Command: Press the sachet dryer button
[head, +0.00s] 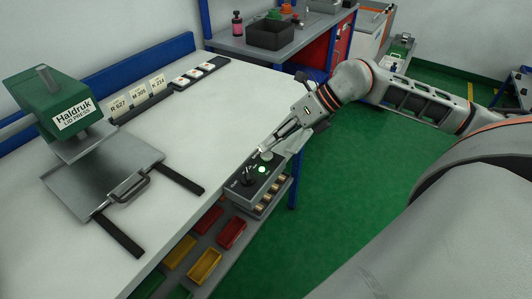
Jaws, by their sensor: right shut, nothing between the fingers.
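A grey control box (266,186) is at the front right edge of the white workbench. Its top has a black knob (247,182), a lit green button or lamp (262,169) and a pale round button (267,156) at the far end. Labels on the box are too small to read, so I cannot tell which control is the sachet dryer's. My right gripper (263,149) is shut and empty, with its fingertips at the pale button. I cannot tell whether they touch it. My left gripper is not in view.
A green lid press (50,108) with a metal plate (105,180) stands on the workbench (190,135) at left. Red and yellow bins (205,265) sit below the front edge. Green floor (345,190) is clear.

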